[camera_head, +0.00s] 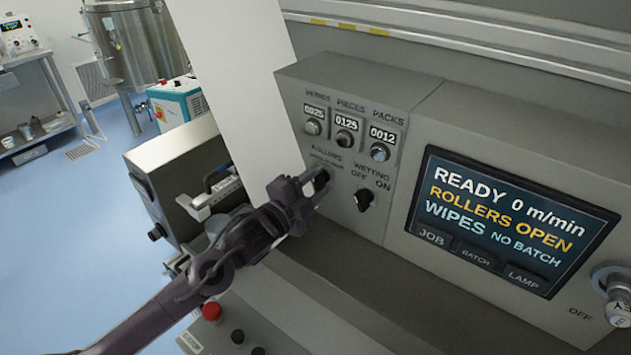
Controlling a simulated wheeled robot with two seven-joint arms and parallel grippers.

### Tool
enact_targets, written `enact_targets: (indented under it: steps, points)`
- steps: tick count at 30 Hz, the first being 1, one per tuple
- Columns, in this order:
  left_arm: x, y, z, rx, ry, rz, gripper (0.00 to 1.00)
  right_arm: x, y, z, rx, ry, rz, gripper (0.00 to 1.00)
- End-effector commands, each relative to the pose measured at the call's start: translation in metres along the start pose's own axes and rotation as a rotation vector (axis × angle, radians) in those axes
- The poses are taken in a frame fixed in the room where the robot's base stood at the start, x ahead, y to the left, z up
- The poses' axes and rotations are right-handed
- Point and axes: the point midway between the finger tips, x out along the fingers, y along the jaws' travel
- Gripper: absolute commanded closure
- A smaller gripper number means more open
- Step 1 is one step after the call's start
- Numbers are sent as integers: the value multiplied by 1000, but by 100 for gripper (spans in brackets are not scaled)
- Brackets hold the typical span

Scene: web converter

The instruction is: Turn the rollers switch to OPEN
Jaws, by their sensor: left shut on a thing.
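The rollers switch (322,177) is a small dark knob on the grey control panel, under the lettering ROLLERS. My left gripper (314,184) is at the panel, shut on this knob, and its fingers hide most of it, so the pointer direction is hard to read. The labels beside the knob are partly covered and too small to read. The display (505,222) at the right reads READY 0 m/min, ROLLERS OPEN, WIPES NO BATCH. My right gripper is not in view.
A wetting switch (364,198) sits close to the right of the gripper. Several counter knobs (347,139) are above. A key switch (612,284) is at the far right. A red button (211,311) is below.

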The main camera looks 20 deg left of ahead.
Motion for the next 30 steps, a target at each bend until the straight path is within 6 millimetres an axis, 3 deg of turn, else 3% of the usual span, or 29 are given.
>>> enact_targets:
  steps: [12, 28, 29, 30]
  points:
    - [0, 1, 1, -182, -2, 5, 85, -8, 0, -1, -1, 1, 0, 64]
    - [0, 2, 1, -205, -2, 6, 84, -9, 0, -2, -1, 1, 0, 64]
    - [0, 2, 1, -205, -2, 6, 59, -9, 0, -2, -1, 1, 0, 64]
    - [0, 2, 1, -205, -2, 6, 54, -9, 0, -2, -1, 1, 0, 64]
